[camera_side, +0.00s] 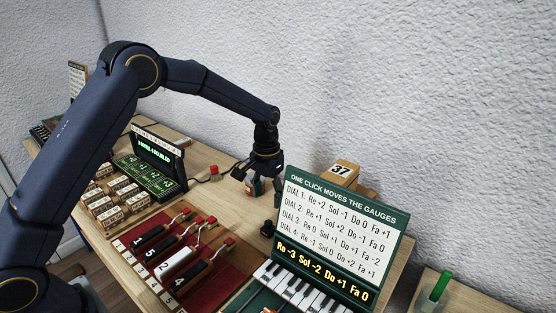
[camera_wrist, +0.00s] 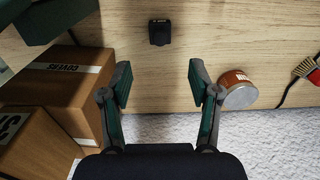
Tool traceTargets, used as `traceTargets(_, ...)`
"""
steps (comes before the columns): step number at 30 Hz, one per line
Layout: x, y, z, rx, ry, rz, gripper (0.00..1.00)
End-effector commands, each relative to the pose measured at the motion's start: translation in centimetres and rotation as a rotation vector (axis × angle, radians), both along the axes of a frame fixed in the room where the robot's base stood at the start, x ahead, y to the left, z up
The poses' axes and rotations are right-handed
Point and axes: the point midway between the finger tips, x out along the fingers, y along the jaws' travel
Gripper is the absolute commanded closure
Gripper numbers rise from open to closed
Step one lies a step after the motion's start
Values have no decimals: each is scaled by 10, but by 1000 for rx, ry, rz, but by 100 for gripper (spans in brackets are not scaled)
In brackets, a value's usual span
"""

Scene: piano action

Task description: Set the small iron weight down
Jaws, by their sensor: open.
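The small iron weight appears to be the small black block (camera_wrist: 159,32) with a pale mark on top, standing on the wooden table in the wrist view. In the side view it is the dark lump (camera_side: 267,229) left of the green board. My gripper (camera_wrist: 159,82) is open, with nothing between its fingers. In the wrist view the block lies above the gap between the fingertips, clear of both. In the side view my gripper (camera_side: 264,188) hangs above the back of the table, behind the block.
A round copper-coloured tin (camera_wrist: 238,90) stands close to the right finger, and a cardboard box (camera_wrist: 62,82) stands close to the left one. The green gauge board (camera_side: 338,232), small piano keys (camera_side: 300,290) and red lever panel (camera_side: 172,262) stand nearby. The white wall is close behind.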

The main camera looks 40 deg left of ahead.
Motion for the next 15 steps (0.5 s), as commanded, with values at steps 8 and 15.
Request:
traceTargets(8,-24,6,66,-3,-68,1,38)
traceTargets(15,-121,21,167,-6,-232,1,38)
